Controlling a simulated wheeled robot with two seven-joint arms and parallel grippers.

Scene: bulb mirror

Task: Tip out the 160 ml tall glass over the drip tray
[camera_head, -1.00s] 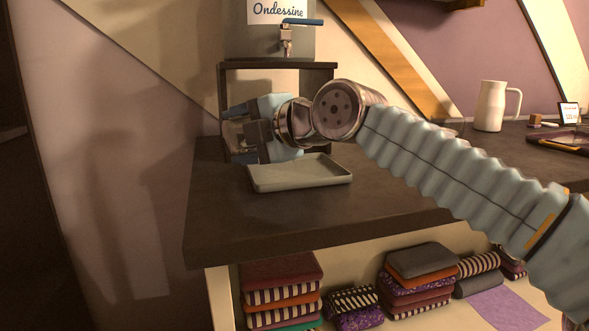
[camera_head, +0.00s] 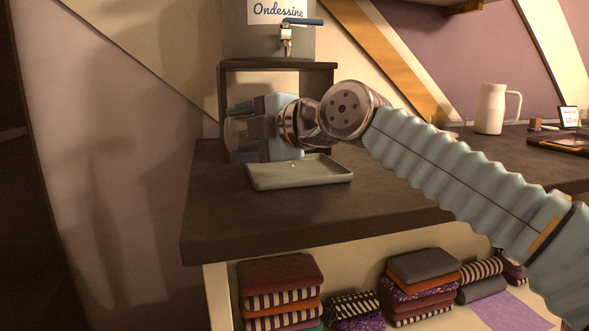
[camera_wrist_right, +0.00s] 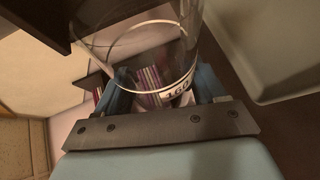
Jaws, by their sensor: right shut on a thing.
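My right gripper (camera_head: 240,135) is shut on the tall glass (camera_head: 236,132), left of and just above the drip tray (camera_head: 300,183). In the right wrist view the clear glass (camera_wrist_right: 150,45) sits between the blue fingers of the right gripper (camera_wrist_right: 160,88), with a "160" label (camera_wrist_right: 178,91) near the jaws. In the head view the gripper partly hides the glass, so its exact tilt is hard to tell. The pale, shallow tray lies on the dark counter and also shows at the right of the wrist view (camera_wrist_right: 285,50). My left gripper is not in view.
A grey dispenser (camera_head: 240,42) labelled "Ondessine", with a blue-handled tap (camera_head: 288,32), stands on a dark stand (camera_head: 320,76) behind the gripper. A white pitcher (camera_head: 490,110) stands at the right. The counter front (camera_head: 260,220) is clear. Folded cloths (camera_head: 280,285) fill the shelf below.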

